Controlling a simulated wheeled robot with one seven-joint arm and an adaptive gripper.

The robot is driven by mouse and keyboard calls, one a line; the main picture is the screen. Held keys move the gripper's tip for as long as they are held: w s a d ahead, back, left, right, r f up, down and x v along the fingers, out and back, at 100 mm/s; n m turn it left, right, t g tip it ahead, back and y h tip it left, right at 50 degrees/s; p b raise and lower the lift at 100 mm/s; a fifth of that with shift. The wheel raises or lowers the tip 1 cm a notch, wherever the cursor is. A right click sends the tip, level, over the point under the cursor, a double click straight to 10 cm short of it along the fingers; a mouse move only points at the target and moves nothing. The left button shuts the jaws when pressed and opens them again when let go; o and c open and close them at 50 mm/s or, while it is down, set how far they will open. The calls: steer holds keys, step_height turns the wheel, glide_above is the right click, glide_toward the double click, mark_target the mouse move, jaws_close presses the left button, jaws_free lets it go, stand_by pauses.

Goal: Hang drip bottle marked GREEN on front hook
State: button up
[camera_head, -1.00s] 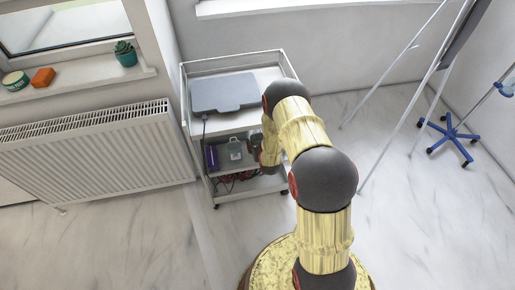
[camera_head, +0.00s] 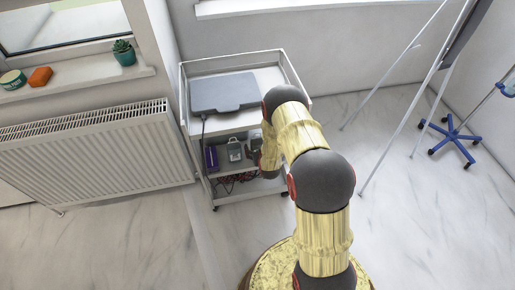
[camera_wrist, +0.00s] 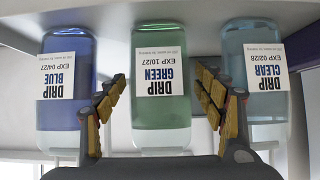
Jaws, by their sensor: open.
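The drip bottle marked GREEN (camera_wrist: 160,110) is in the middle of the wrist view, its label upside down there, with the text "EXP 10/27". My gripper (camera_wrist: 160,82) is open, with one finger at each side of this bottle; whether they touch it I cannot tell. The DRIP BLUE bottle (camera_wrist: 67,118) is on the left and the DRIP CLEAR bottle (camera_wrist: 262,112) on the right. In the head view, small bottles (camera_head: 234,150) stand on the middle shelf of the cart, and my arm partly hides that shelf. I cannot make out the front hook.
The white cart (camera_head: 246,197) carries a grey case (camera_head: 225,93) on top and dark reddish cables (camera_head: 235,180) below. A radiator (camera_head: 95,150) stands to the left. A stand with a blue wheeled base (camera_head: 455,135) is at the far right, near slanting poles (camera_head: 405,115). Open floor lies between.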

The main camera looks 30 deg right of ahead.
stand_by(0.3)
steer(key=p+v, duration=0.4)
steer(key=v, duration=0.3)
steer(key=shift+s+r, duration=0.3)
